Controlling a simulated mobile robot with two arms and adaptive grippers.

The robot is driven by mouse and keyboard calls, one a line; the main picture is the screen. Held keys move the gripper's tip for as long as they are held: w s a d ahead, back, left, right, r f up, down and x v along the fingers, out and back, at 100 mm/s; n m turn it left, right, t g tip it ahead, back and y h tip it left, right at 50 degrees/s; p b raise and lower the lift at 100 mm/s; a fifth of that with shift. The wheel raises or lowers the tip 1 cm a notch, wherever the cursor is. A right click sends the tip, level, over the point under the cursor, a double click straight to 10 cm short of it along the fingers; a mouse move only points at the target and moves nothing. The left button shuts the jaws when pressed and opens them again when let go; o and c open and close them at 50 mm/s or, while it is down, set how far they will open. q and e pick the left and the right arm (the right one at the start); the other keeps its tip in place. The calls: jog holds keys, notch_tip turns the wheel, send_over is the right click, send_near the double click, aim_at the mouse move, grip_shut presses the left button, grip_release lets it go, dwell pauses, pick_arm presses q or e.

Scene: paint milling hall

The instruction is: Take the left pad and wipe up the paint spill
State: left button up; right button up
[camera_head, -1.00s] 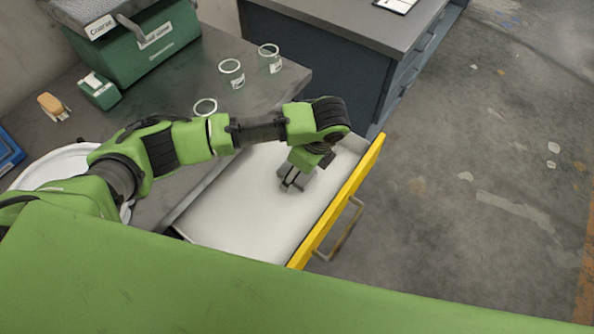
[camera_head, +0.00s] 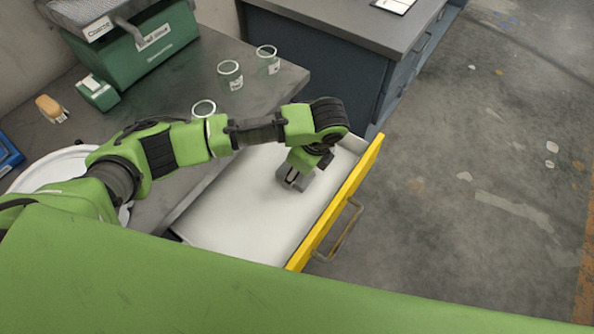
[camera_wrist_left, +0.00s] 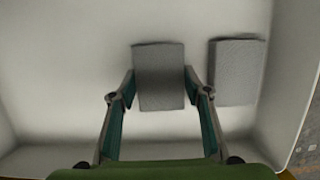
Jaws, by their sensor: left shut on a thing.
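My left gripper (camera_head: 292,176) is down inside the open drawer and shut on a grey pad. In the left wrist view this pad (camera_wrist_left: 160,78) is between the two fingers (camera_wrist_left: 159,90), one against each side. It is the left one of two grey pads there. The second grey pad (camera_wrist_left: 236,72) lies flat on the drawer floor to its right, outside the fingers. In the head view my gripper and wrist hide part of the pads. I cannot make out a paint spill in these views. My right gripper is not in view.
The drawer (camera_head: 240,205) has a pale floor and a yellow front (camera_head: 335,205). Several glass jars stand on the grey bench, among them one (camera_head: 230,74) near its edge. A green box (camera_head: 140,45) is behind. Open concrete floor lies to the right.

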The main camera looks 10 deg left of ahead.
pick_arm(q)
notch_tip(320, 180, up, 4)
jog(key=shift+w+f, duration=0.1)
jog(key=shift+f, duration=0.1)
jog(key=s+a+r+p, duration=0.1)
jog(key=s+a+r, duration=0.1)
jog(key=s+r, duration=0.7)
jog(key=s, duration=0.5)
jog(key=shift+a+r+p, duration=0.35)
jog(key=shift+r, duration=0.05)
jog(key=shift+c, duration=0.4)
